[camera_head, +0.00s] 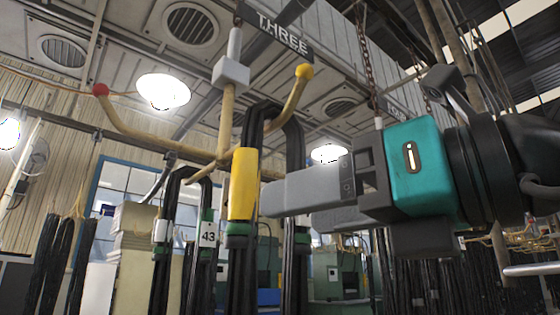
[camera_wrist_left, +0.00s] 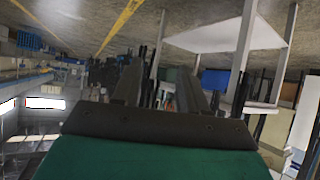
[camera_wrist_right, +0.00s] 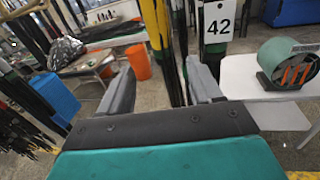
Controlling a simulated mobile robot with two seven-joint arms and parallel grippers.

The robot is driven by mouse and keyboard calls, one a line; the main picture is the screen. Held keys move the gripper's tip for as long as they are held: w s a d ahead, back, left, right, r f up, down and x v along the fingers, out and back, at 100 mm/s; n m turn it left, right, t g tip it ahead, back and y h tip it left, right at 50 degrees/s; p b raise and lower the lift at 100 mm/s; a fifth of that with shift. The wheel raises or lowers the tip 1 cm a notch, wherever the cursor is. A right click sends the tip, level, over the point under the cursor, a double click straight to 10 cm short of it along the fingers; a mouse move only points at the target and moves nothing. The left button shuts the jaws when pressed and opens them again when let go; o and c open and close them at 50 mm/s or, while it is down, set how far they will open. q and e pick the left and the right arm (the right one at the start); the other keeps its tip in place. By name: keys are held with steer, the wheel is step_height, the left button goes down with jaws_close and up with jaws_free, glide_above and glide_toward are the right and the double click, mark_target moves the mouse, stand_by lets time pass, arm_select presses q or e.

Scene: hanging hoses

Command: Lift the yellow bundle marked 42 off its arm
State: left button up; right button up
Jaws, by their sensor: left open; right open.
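The yellow bundle is looped black hoses with a yellow sleeve (camera_head: 243,184), draped over a yellow-tipped arm (camera_head: 290,100) of the hanging rack with the THREE sign. Its 42 tag (camera_wrist_right: 220,20) shows in the right wrist view on the strand at right. My right gripper (camera_head: 285,208) is open, coming from the right close beside the yellow sleeve. In the right wrist view, the sleeved strand (camera_wrist_right: 155,25) appears between the open fingers (camera_wrist_right: 160,72); I cannot tell whether it is inside the jaws. My left gripper (camera_wrist_left: 158,85) is open and empty, outside the head view.
The rack's red-tipped arm (camera_head: 130,125) reaches left. In the right wrist view, a white table (camera_wrist_right: 265,85) with a green drum (camera_wrist_right: 290,62) stands at right, and an orange bin (camera_wrist_right: 137,62) at left.

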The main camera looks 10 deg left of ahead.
mark_target(250, 214)
steer(key=x, duration=0.8)
steer(key=shift+r+p, duration=0.15)
steer(key=shift+p, duration=0.25)
steer(key=shift+s, duration=0.1)
jaws_close()
steer(key=shift+d+r, duration=0.1)
steer(key=shift+r, duration=0.05)
stand_by(0.4)
